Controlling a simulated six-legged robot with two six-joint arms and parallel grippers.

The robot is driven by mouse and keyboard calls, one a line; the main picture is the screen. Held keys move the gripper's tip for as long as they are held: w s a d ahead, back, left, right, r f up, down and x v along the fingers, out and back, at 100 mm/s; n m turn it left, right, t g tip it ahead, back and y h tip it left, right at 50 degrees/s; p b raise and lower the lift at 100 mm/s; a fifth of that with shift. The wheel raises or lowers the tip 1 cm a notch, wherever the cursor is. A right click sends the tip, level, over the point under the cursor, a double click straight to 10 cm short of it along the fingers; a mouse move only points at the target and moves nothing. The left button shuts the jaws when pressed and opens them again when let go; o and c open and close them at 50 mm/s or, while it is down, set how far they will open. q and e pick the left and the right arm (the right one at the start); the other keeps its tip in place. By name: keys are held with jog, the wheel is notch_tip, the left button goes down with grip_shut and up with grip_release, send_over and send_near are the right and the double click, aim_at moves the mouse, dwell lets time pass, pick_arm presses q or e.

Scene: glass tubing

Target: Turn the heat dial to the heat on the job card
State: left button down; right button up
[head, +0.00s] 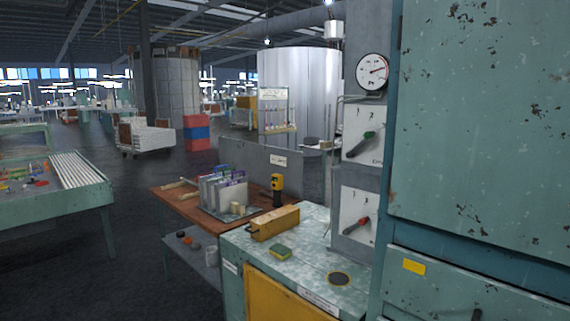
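On a grey column stand two white control plates. The upper plate (357,121) has a switch with a green handle (363,142) and the marks 1 and 2. The lower plate (349,205) has a switch with a red handle (358,226) and similar marks. A round white gauge (372,70) with a red needle is above them. I cannot tell which of these is the heat dial. A small white card (278,161) is on a grey screen, its text too small to read; I cannot tell whether it is the job card. Neither gripper is in view.
A green cabinet (480,130) fills the right side, close to the plates. Below them, a worn bench (300,260) carries a yellow box (275,223), a sponge (280,251) and a dark disc (339,279). A wooden table (176,196) holds a file rack. Open floor (110,260) lies left.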

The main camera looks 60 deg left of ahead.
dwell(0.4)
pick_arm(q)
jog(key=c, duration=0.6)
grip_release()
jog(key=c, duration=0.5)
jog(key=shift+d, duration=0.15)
